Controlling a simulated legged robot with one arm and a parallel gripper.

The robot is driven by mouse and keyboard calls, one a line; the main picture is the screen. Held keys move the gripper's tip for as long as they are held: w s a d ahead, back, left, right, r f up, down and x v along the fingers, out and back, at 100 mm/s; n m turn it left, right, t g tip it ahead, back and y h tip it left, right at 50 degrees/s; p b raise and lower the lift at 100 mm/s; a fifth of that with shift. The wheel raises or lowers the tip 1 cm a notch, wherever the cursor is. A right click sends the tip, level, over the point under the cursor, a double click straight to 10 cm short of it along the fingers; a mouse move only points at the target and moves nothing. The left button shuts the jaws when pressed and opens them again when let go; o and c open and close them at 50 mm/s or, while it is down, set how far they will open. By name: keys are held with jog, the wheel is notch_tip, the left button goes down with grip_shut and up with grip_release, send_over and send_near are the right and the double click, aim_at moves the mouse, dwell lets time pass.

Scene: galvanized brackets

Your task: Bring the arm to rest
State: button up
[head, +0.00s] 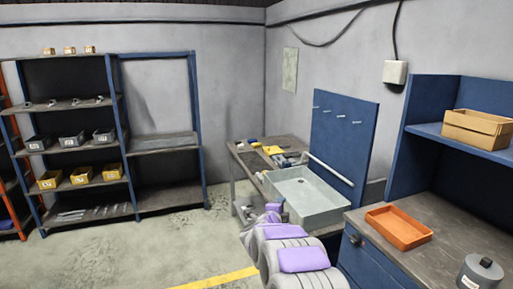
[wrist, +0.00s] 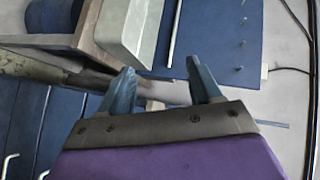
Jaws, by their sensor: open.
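My gripper (wrist: 163,88) shows in the wrist view with its two blue-grey fingers spread apart. Nothing is between the fingertips. My grey and purple arm (head: 298,260) shows at the bottom middle of the head view, reaching forward beside the grey basin (head: 318,204). The gripper's fingers cannot be made out in the head view. In the wrist view the picture is tilted, and the pale basin (wrist: 127,28) and blue peg panel (wrist: 218,40) lie beyond the fingers.
A workbench (head: 405,262) at right holds an orange tray (head: 398,227) and a grey canister (head: 481,273). A cardboard box (head: 478,130) sits on the blue shelf above. Shelving (head: 112,100) with bins stands at left. The floor (head: 130,252) at front left is clear.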

jog(key=s+a+r+n+g+y, duration=0.2)
jog(key=s+a+n+y, duration=0.1)
jog(key=s+n, duration=0.3)
jog(key=s+a+r+n+g+y, duration=0.1)
jog(key=s+a+r+n+y, duration=0.25)
jog(key=s, duration=0.45)
jog(key=s+a+r+n+g+y, duration=0.2)
jog(key=s+a+n+y, duration=0.15)
jog(key=s, duration=0.35)
jog(key=s+d+f+n+g+h, duration=0.1)
jog(key=s+d, duration=0.4)
jog(key=s, duration=0.9)
jog(key=s+d+f+n+g+h, duration=0.1)
jog(key=s+d+f+n+g, duration=0.2)
jog(key=s, duration=1.2)
jog(key=s+d+f+n+g+h, duration=0.2)
jog(key=s+d+g, duration=0.4)
jog(key=s, duration=0.8)
jog(key=shift+s+d+f+n+g, duration=0.25)
jog(key=shift+s+d+n+g, duration=0.15)
jog(key=shift+n, duration=0.5)
